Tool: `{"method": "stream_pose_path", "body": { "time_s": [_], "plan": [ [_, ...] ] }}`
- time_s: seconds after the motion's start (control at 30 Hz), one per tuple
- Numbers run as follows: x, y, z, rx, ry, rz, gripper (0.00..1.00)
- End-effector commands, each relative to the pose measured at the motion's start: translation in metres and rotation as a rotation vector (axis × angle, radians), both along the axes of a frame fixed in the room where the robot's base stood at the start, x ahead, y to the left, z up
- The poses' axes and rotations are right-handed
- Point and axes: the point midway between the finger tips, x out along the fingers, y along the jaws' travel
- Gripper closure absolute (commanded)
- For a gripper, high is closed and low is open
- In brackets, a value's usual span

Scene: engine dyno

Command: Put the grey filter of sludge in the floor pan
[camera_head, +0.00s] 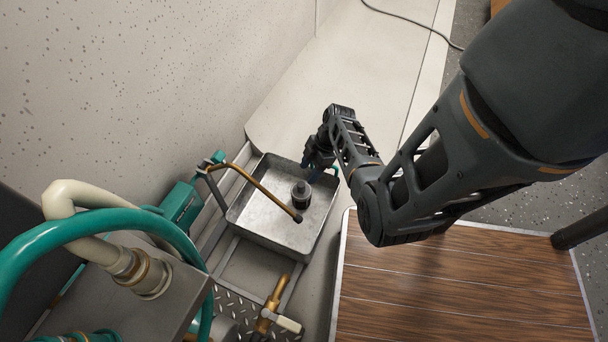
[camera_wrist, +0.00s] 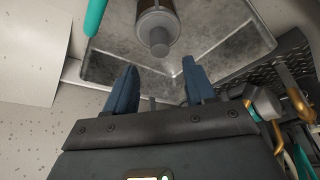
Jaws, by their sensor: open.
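The grey filter (camera_head: 301,192) stands inside the metal floor pan (camera_head: 256,222), a little right of the pan's middle. In the wrist view the filter (camera_wrist: 158,32) shows as a grey cylinder with a narrower end and a brownish side, beyond my fingertips. The pan's bare metal (camera_wrist: 235,48) lies around it. My gripper (camera_head: 316,168) is over the pan's upper right part, just above the filter in the picture. Its two blue fingers (camera_wrist: 160,82) are apart, with nothing between them. The filter is clear of both fingers.
A thin brass pipe (camera_head: 262,186) with a dark end reaches over the pan. A teal hose (camera_head: 100,222) and pale pipe crowd the lower left. A brass valve (camera_head: 270,307) stands below the pan. A wooden platform (camera_head: 460,285) lies to the right. Pale floor is clear beyond the pan.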

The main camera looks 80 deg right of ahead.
Motion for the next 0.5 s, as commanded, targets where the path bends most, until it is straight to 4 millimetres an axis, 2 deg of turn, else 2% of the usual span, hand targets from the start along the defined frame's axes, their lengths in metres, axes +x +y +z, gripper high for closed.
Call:
{"method": "stream_pose_path", "body": {
  "time_s": [0.03, 0.23, 0.37, 0.5],
  "plan": [
    [-0.003, -0.002, 0.013, -0.002, 0.0, -0.001, 0.45],
    [-0.011, -0.007, 0.034, 0.0, 0.0, 0.0, 0.45],
    [-0.013, -0.004, 0.037, -0.004, 0.005, -0.004, 0.45],
    [-0.01, 0.024, 0.026, -0.046, 0.038, -0.047, 0.45]
  ]
}}
